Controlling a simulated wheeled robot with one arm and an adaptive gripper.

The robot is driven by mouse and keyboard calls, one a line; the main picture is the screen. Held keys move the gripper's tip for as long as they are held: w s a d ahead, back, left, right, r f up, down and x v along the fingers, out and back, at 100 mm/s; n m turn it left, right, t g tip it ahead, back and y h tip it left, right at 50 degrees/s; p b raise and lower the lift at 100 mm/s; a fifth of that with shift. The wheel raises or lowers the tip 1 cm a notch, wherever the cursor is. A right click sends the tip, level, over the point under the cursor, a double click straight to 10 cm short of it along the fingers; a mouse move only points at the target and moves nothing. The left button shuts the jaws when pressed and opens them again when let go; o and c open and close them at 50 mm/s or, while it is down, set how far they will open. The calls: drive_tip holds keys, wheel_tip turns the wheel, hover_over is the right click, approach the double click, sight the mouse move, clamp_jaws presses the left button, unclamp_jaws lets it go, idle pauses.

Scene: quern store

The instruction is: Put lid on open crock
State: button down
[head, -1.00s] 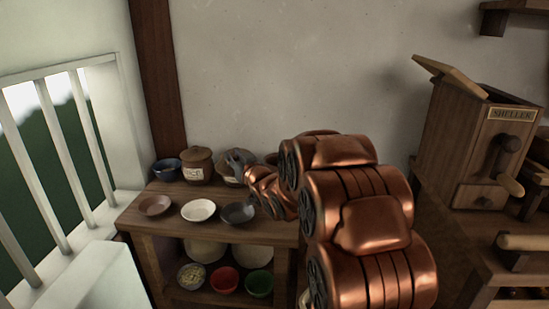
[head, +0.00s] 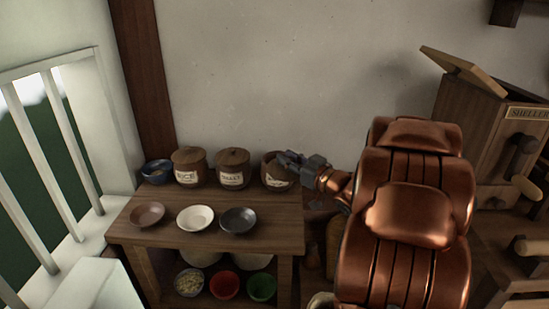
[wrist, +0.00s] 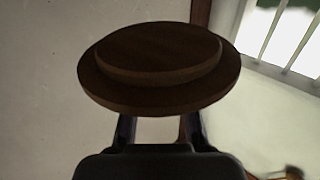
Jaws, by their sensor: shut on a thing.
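A round wooden lid (wrist: 155,68) with a smaller raised disc on the face towards the camera fills the middle of the wrist view. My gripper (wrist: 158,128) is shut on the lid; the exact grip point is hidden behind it. In the head view my gripper (head: 284,160) reaches in from the right, its fingers at the upper right of the rightmost brown labelled crock (head: 272,177). The fingers partly cover that crock's top, and I cannot make out the lid apart from it there, nor whether they touch.
Two lidded labelled crocks, the left (head: 189,177) and the middle (head: 232,179), and a blue bowl (head: 155,172) stand left along the back of the wooden shelf table (head: 180,242). Brown (head: 147,214), white (head: 195,218) and dark (head: 238,220) bowls line its front.

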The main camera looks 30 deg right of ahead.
drive_tip(key=shift+s+d, duration=0.1)
drive_tip(key=shift+s, duration=0.1)
drive_tip(key=w+d+f+b, duration=0.2)
drive_tip(key=w+d, duration=0.1)
drive_tip(key=w, duration=0.4)
drive_tip(key=w+d+f+b, duration=0.2)
drive_tip(key=w+d+f, duration=0.1)
drive_tip(key=w, duration=0.4)
drive_tip(key=shift+w, duration=0.3)
drive_tip(key=shift+d+f, duration=0.1)
drive_tip(key=shift+f, duration=0.15)
drive_tip(key=c, duration=1)
unclamp_jaws()
drive_tip(key=s, duration=0.4)
drive_tip(key=s+d+p, duration=0.1)
drive_tip(key=s, duration=0.3)
drive_tip(key=s+p, duration=0.1)
drive_tip(key=s, duration=0.3)
drive_tip(key=shift+d+r, duration=0.2)
drive_tip(key=shift+d, duration=0.1)
drive_tip(key=shift+w, duration=0.15)
